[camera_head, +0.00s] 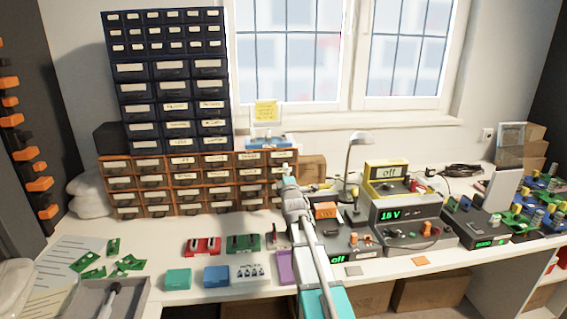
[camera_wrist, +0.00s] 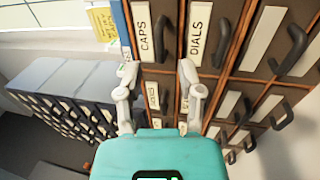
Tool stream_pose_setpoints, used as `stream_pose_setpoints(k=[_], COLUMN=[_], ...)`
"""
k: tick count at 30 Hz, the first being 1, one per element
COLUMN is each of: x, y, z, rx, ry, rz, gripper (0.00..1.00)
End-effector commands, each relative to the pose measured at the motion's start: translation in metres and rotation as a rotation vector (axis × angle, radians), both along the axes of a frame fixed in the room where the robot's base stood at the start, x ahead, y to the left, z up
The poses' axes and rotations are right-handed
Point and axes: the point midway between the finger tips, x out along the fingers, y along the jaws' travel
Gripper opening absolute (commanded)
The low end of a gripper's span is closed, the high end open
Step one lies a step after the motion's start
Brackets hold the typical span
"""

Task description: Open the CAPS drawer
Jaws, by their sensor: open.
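The CAPS drawer (camera_wrist: 148,18) shows in the wrist view as a dark front with a white label and a dark curved handle. It looks flush with its neighbours, so shut. The DIALS drawer (camera_wrist: 201,12) is beside it on the right. My gripper (camera_wrist: 158,72) is open, its two pale fingers pointing at the drawer fronts, one on each side below the CAPS handle, with nothing between them. In the head view my gripper (camera_head: 288,172) is before the right part of the orange-framed drawer cabinet (camera_head: 186,178); labels there are too small to read.
A dark blue drawer cabinet (camera_head: 168,72) stands on the orange-framed one. To the right are a lamp (camera_head: 358,140) and instruments (camera_head: 404,214).

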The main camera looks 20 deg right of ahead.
Motion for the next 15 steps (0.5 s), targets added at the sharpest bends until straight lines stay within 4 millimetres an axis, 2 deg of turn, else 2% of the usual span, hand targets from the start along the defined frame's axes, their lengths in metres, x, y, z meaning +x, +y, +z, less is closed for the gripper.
stream_pose_setpoints(k=[1, 6, 15], x=[0.012, 0.033, 0.053], y=[-0.003, -0.009, -0.014], z=[0.003, 0.007, 0.011], rx=[0.0, 0.0, 0.0], ry=[0.0, 0.0, 0.0], rz=[0.0, 0.0, 0.0], gripper=[0.48, 0.48, 0.48])
